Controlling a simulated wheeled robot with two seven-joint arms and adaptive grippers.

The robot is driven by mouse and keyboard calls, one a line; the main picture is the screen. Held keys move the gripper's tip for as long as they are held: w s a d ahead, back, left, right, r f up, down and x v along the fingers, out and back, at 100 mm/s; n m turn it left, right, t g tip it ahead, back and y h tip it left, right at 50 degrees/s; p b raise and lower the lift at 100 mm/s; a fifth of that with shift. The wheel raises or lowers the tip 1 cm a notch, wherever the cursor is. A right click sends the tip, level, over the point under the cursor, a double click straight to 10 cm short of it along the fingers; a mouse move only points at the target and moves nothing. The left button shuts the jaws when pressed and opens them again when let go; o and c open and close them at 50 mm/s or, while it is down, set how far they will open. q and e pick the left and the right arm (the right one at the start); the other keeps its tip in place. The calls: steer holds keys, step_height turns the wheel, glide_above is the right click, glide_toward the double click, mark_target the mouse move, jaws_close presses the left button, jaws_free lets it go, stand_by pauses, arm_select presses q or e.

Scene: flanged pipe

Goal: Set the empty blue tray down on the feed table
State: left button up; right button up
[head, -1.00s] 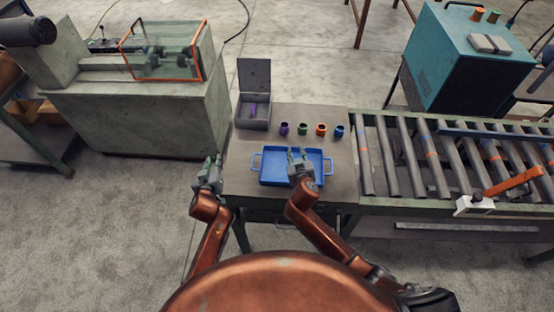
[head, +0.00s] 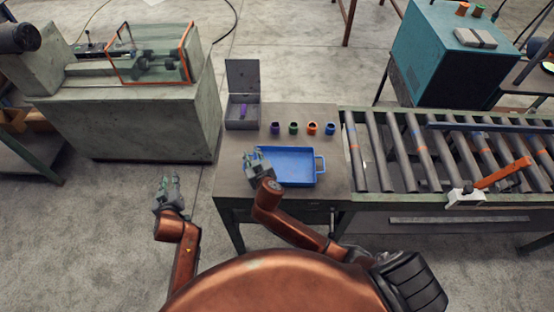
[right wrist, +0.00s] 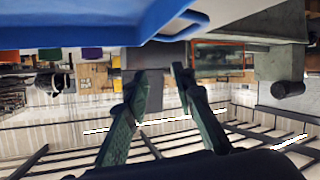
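The blue tray (head: 290,168) lies flat on the grey-brown table (head: 232,183) in the head view and is empty. Its right handle shows; its left end is partly hidden by my right gripper (head: 255,156). The tray's underside or wall (right wrist: 90,22) and one handle (right wrist: 183,25) show at the top of the right wrist view. There my right gripper (right wrist: 160,72) has its fingers apart with nothing between them, apart from the handle. My left gripper (head: 167,182) is left of the table, over the floor, with fingers apart and empty.
Several coloured cups (head: 293,128) stand in a row behind the tray. An open grey box (head: 242,110) is at the table's back left. A roller conveyor (head: 400,150) adjoins the table on the right. A machine (head: 125,115) stands at the left, with open floor between.

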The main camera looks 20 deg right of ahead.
steer(key=v, duration=1.1)
steer(key=shift+d, duration=0.3)
